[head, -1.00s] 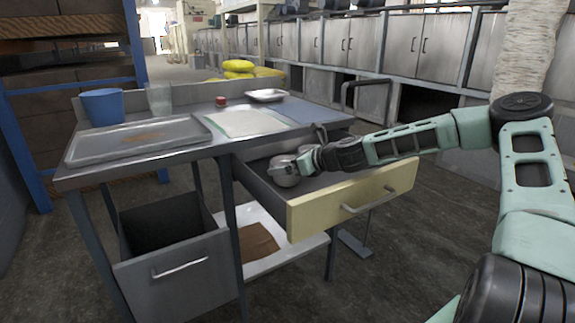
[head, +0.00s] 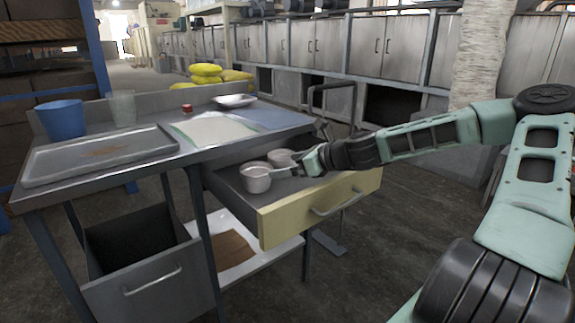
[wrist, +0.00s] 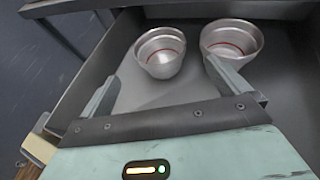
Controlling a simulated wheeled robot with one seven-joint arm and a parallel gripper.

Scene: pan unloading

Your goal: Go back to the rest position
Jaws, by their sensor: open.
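Two small metal pans sit in the open drawer (head: 319,207) of the steel table. My gripper (head: 301,162) is over the drawer at the pans' right. In the wrist view my gripper (wrist: 163,72) is open and empty. Its right finger overlaps the right pan's edge; I cannot tell whether they touch.
An open grey lower drawer (head: 145,285) juts out. Floor right of the drawer is clear.

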